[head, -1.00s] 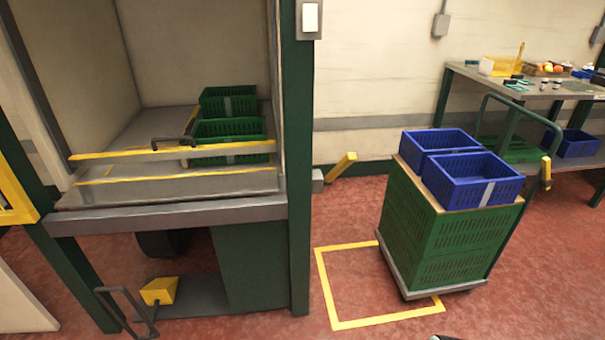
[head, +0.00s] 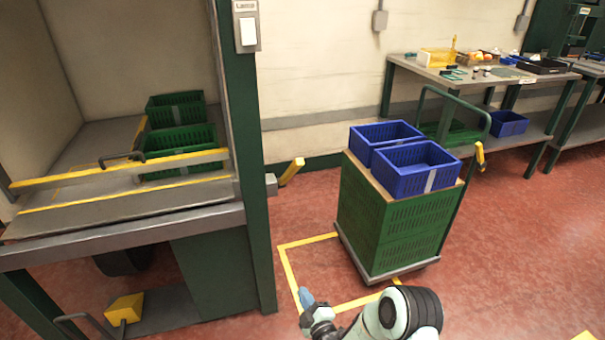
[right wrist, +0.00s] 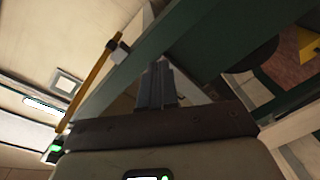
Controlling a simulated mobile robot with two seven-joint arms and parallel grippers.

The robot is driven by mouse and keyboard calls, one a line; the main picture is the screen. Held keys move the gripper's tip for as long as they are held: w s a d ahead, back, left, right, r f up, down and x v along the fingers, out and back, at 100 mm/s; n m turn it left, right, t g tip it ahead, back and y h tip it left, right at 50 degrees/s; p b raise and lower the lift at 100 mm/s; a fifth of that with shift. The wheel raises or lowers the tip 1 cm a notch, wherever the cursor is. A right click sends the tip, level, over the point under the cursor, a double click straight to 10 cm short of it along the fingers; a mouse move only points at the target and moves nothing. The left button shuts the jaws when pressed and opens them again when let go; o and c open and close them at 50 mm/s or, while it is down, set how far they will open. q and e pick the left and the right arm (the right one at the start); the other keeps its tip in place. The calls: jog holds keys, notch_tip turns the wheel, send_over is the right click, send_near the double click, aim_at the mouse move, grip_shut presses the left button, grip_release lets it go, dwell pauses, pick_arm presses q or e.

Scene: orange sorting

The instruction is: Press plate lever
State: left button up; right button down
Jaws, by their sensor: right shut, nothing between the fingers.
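A yellow-handled lever (head: 291,171) sticks out from a grey block on the right side of the green machine post, tilted up. A yellow pedal-like block (head: 124,309) sits low under the machine on a grey base plate. I cannot tell which of them is the plate lever. My right gripper (head: 308,298) is at the bottom of the head view, over the floor, below and apart from the yellow-handled lever. In the right wrist view its fingers (right wrist: 155,85) are together and empty. My left gripper is not in view.
The machine's post (head: 247,160) and bench edge (head: 120,238) stand at left. A trolley of green crates (head: 390,220) carries two blue crates (head: 415,170) at the right, beside a yellow floor outline (head: 288,268).

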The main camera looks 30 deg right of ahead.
aim_at(299, 168)
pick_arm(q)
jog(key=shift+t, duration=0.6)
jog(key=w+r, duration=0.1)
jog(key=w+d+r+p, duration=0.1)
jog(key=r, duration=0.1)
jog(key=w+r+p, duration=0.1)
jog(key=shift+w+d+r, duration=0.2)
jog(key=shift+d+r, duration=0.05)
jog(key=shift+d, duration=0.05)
pick_arm(e)
notch_tip(299, 168, up, 25)
jog(key=d+n+t+h, duration=0.2)
jog(key=n+t+h, duration=0.2)
jog(key=t, duration=0.5)
jog(key=shift+d+f+n, duration=0.2)
jog(key=shift+n, duration=0.7)
jog(key=x, duration=1.4)
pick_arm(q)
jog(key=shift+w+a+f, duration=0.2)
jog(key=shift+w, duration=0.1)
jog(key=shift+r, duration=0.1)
pick_arm(e)
jog(key=shift+a, duration=0.1)
